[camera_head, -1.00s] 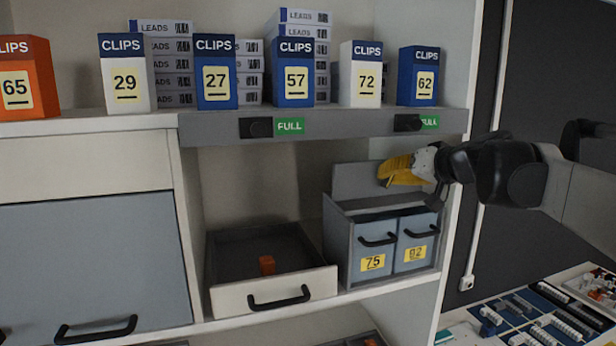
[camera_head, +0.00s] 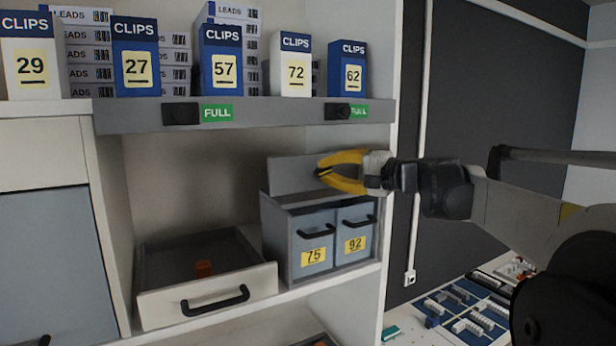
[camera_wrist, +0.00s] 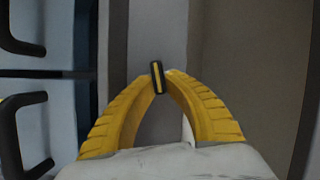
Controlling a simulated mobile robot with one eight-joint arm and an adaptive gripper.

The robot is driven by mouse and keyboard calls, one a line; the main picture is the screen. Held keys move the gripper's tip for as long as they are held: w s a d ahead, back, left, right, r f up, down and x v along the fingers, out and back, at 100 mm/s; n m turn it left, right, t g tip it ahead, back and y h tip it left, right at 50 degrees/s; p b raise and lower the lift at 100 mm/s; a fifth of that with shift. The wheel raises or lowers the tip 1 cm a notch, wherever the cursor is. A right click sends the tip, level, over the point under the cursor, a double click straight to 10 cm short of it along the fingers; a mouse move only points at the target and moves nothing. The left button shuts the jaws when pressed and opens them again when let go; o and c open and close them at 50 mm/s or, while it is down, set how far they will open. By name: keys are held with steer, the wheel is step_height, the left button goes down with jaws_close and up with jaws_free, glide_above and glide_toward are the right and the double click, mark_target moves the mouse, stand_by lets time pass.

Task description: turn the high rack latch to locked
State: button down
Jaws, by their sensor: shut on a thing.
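A small black lever with a yellow stripe (camera_wrist: 157,77), apparently the latch, lies between my fingertips in the wrist view, in front of a light grey panel. My gripper (camera_head: 321,172) has curved yellow fingers that close on this lever; the fingertips also show in the wrist view (camera_wrist: 158,82). In the head view it reaches in from the right, at the raised grey panel (camera_head: 290,177) of the rack with drawers 75 (camera_head: 313,256) and 92 (camera_head: 355,244). The lever is hard to make out there. The wrist view shows it tilted slightly from the picture's vertical.
Black drawer handles (camera_wrist: 22,100) stand out close by. Above, a shelf edge (camera_head: 270,113) carries two black knobs beside green FULL labels, with several CLIPS boxes on top. An open drawer (camera_head: 240,285) holding an orange block is at left. The cabinet's side wall (camera_head: 392,150) stands at right.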

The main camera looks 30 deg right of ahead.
steer(key=shift+f+m+t+b, duration=0.15)
steer(key=shift+m+t+b, duration=0.3)
steer(key=shift+m, duration=0.55)
steer(key=c, duration=1.4)
jaws_free()
steer(key=v, duration=1.2)
steer(key=shift+d+f, duration=0.1)
